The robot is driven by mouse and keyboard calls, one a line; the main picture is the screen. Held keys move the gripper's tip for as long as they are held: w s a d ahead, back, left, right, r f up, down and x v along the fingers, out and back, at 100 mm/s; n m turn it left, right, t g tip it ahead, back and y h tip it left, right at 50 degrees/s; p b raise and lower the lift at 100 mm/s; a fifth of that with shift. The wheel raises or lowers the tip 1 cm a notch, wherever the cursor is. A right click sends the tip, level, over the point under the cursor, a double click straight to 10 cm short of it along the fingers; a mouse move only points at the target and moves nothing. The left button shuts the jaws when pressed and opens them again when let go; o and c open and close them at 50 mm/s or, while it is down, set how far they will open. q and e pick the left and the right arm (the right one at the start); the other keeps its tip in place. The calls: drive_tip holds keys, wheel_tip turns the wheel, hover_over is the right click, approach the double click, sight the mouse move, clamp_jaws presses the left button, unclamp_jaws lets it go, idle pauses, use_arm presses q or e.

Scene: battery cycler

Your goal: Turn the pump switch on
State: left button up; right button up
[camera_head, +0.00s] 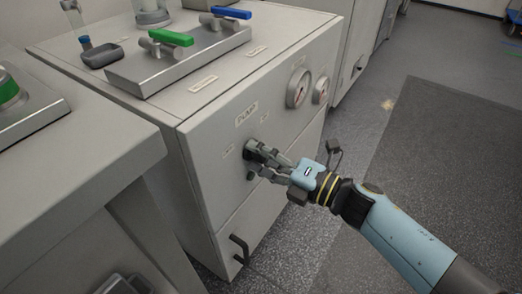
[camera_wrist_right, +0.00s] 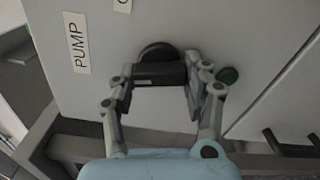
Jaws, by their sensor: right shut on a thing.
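The pump switch (camera_head: 252,147) is a black rotary knob on the front of the pale cabinet, below a PUMP label (camera_head: 246,115). In the right wrist view the knob's black bar handle (camera_wrist_right: 160,72) stands out from a round black base, beside the PUMP label (camera_wrist_right: 76,43). My right gripper (camera_head: 262,166) is at the knob and shut on it. In the right wrist view its two fingers (camera_wrist_right: 158,86) are on either end of the bar handle. The fingers partly cover the knob in the head view. My left gripper is not in view.
Two gauges (camera_head: 298,88) are on the cabinet front, right of the switch. Green (camera_head: 171,37) and blue (camera_head: 231,12) valve handles are on top. A dark door handle (camera_head: 239,250) is lower down.

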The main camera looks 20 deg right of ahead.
drive_tip(key=shift+r+m+p, duration=0.2)
drive_tip(key=shift+m+p, duration=0.4)
drive_tip(key=shift+m, duration=0.4)
drive_tip(key=shift+m+p, duration=0.3)
drive_tip(key=shift+m, duration=0.2)
drive_tip(key=shift+m+p, duration=0.5)
drive_tip(key=shift+m, duration=0.3)
drive_tip(key=shift+m+p, duration=0.55)
drive_tip(key=shift+m, duration=0.65)
drive_tip(key=shift+m+p, duration=0.35)
drive_tip(key=shift+m, duration=0.35)
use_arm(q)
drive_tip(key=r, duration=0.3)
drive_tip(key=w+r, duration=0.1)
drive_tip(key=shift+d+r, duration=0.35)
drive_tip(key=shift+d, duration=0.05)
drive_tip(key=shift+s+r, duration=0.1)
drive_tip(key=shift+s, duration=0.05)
use_arm(e)
drive_tip(key=shift+f+m, duration=0.1)
drive_tip(key=shift+m, duration=0.3)
drive_tip(key=o, duration=1.2)
drive_tip(key=shift+c, duration=0.2)
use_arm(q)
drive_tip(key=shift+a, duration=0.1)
